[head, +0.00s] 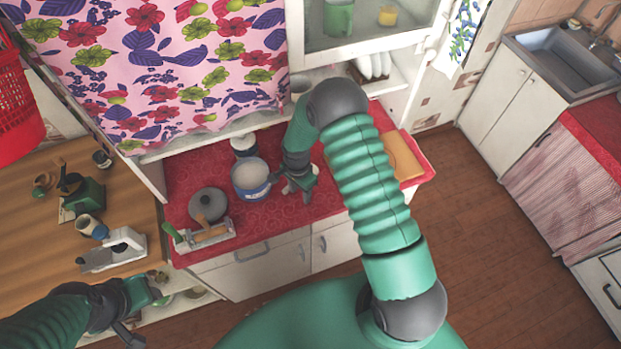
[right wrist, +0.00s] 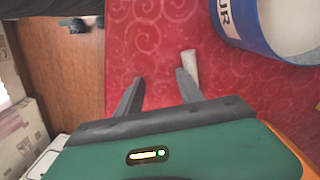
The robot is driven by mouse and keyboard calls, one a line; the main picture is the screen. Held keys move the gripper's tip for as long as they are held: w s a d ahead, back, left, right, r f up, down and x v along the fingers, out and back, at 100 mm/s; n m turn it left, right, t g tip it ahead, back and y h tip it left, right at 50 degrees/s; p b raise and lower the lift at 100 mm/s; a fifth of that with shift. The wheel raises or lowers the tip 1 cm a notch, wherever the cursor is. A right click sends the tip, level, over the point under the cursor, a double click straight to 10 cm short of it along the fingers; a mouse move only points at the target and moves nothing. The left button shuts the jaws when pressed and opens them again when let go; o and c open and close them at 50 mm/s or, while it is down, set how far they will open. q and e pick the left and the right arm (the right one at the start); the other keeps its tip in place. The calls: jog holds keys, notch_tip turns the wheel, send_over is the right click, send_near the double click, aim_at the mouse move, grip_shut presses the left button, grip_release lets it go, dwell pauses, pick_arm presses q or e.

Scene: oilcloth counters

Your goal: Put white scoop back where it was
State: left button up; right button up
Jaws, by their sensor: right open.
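My right gripper (head: 297,190) is open and empty over the red counter, just right of the blue-and-white tub (head: 251,180). In the right wrist view the two fingers (right wrist: 158,92) are spread apart. A small whitish piece (right wrist: 191,68) lies on the red cloth by the tip of the right-hand finger. It may be part of the white scoop; the finger hides its near end. The tub (right wrist: 232,22) holds pale contents and stands apart from this piece. My left gripper (head: 150,296) is low at the left, by the wooden counter, and its jaws are unclear.
A grey lidded pot (head: 207,204) and a rack (head: 205,237) stand left of the tub. A white container (head: 244,145) is behind it. A wooden board (head: 403,157) lies to the right. The wooden counter (head: 35,240) holds several small items.

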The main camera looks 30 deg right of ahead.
pick_arm(q)
jog(key=shift+a+f, duration=0.1)
jog(key=shift+a, duration=0.2)
pick_arm(e)
jog(key=shift+a, duration=0.2)
